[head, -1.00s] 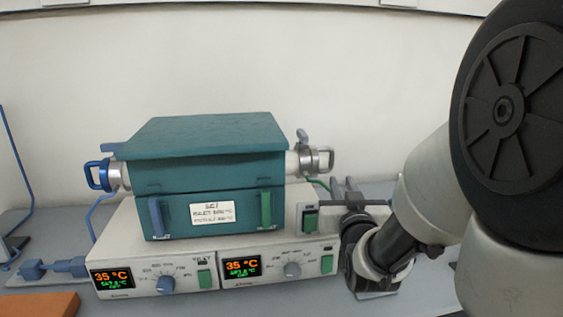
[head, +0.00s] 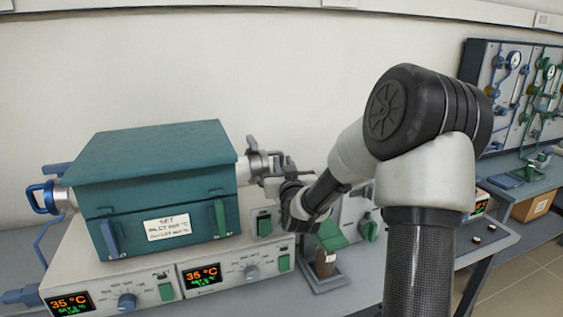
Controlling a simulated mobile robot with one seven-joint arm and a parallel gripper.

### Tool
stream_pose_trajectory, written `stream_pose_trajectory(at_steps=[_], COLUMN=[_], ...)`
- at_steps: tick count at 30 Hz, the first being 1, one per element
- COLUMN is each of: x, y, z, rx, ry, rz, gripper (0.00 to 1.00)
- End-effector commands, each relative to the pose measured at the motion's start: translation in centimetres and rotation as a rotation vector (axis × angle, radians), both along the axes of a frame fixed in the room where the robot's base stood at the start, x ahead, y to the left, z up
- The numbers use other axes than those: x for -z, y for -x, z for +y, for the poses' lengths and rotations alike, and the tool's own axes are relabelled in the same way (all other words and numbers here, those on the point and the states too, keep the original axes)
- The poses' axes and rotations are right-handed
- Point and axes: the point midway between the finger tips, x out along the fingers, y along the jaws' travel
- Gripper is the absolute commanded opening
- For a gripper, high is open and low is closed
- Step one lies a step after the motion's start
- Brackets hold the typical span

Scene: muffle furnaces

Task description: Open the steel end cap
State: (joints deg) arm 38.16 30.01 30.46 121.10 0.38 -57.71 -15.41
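The teal tube furnace (head: 160,190) stands on its white control base at the left. The steel end cap (head: 257,163) is on the right end of the furnace tube, with its handle facing right. A blue end cap (head: 42,198) is on the left end. My gripper (head: 273,181) is at the right side of the steel end cap, near its handle. The fingers are small and partly hidden by my wrist. I cannot tell whether they touch the handle or are closed on it.
Two displays on the control base (head: 120,290) read 35 °C. A brown-and-green item (head: 325,262) stands on a small grey stand below my arm. A panel with gauges and valves (head: 520,90) is at the far right. The bench at front right is mostly bare.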

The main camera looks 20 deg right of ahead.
Motion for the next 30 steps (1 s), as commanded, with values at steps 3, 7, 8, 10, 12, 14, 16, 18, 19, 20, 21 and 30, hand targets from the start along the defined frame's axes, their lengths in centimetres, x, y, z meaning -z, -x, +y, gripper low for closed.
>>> stream_pose_trajectory(at_steps=[3, 7, 8, 10, 12, 14, 16, 18, 19, 20, 21, 30], x=[0.0, 0.0, 0.1, 0.0, 0.0, 0.0, 0.0, 0.0, 0.0, 0.0, 0.0, 0.1], y=[-1.4, -2.2, -2.2, -2.3, -2.3, -2.3, -2.3, -2.3, -2.3, -2.3, -2.3, -2.4], z=[-0.3, -0.4, -0.4, -0.5, -0.4, -0.4, -0.4, -0.4, -0.4, -0.4, -0.4, -2.4], rx=[0.0, 0.0, 0.0, 0.0, 0.0, -0.001, 0.0, 0.0, 0.0, 0.0, 0.0, 0.002], ry=[-0.001, -0.001, 0.0, 0.0, 0.0, 0.0, 0.0, 0.0, 0.0, 0.0, 0.0, 0.002], rz=[0.0, 0.001, 0.001, 0.002, 0.001, 0.001, 0.001, 0.001, 0.001, 0.001, 0.001, -0.004], gripper=[0.2, 0.2, 0.2, 0.2, 0.2, 0.2, 0.18, 0.07, 0.01, 0.0, 0.0, 0.0])
